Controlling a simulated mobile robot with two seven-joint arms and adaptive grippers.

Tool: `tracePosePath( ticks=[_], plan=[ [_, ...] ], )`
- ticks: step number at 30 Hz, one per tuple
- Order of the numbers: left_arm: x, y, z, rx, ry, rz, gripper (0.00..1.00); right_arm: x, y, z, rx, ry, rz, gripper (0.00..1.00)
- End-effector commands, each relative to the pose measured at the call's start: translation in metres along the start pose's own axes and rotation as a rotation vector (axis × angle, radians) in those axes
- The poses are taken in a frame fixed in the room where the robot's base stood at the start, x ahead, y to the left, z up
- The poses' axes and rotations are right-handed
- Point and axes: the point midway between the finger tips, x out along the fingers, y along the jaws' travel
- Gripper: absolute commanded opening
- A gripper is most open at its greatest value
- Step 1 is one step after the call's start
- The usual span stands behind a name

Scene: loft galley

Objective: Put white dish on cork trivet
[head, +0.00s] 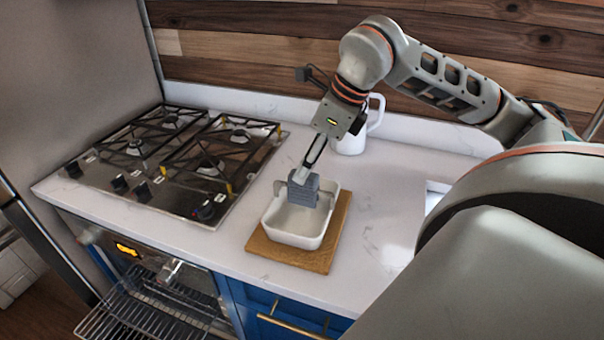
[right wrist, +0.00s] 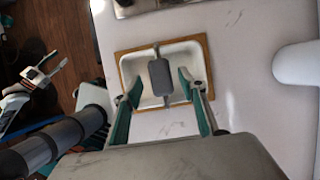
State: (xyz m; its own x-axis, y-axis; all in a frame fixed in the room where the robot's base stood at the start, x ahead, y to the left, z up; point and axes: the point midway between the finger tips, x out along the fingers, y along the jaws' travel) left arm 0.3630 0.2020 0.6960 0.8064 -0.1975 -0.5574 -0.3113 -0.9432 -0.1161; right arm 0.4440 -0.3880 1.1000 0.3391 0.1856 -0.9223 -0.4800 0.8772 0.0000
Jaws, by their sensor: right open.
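The white dish (head: 292,238) is rectangular and sits on the brown cork trivet (head: 318,262), whose edge shows around it. The right wrist view shows the dish (right wrist: 197,52) framed by the trivet (right wrist: 127,60). My right gripper (head: 304,172) is over the dish; in the wrist view its two fingers (right wrist: 160,84) are apart. A grey block (right wrist: 160,76) with a stub at each end shows between them, over the dish; I cannot tell whether they touch it. What looks like my left gripper (right wrist: 42,76) shows at the wrist view's left, its jaws unclear.
A gas hob (head: 170,155) lies left of the trivet. A white mug (head: 350,143) stands behind the dish, close to my right arm. An oven rack (head: 150,305) is pulled out below the counter. Counter (head: 375,225) right of the trivet is clear.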

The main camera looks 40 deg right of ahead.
Motion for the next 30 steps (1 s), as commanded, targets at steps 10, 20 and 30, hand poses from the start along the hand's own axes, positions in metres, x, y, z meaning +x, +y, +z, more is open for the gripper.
tracePosePath(
  ticks=[10,20,30],
  plan=[
    [-0.003,-0.001,-0.007,0.000,0.004,-0.001,0.40,-0.065,-0.001,0.001,0.000,-0.001,-0.003,0.41],
    [-0.003,-0.004,-0.001,0.002,-0.008,-0.006,0.40,-0.078,0.000,0.000,0.001,0.001,0.000,0.41],
    [-0.003,-0.004,-0.001,-0.001,-0.009,-0.007,0.40,-0.077,0.000,0.000,0.000,0.001,0.000,0.41]
  ],
)
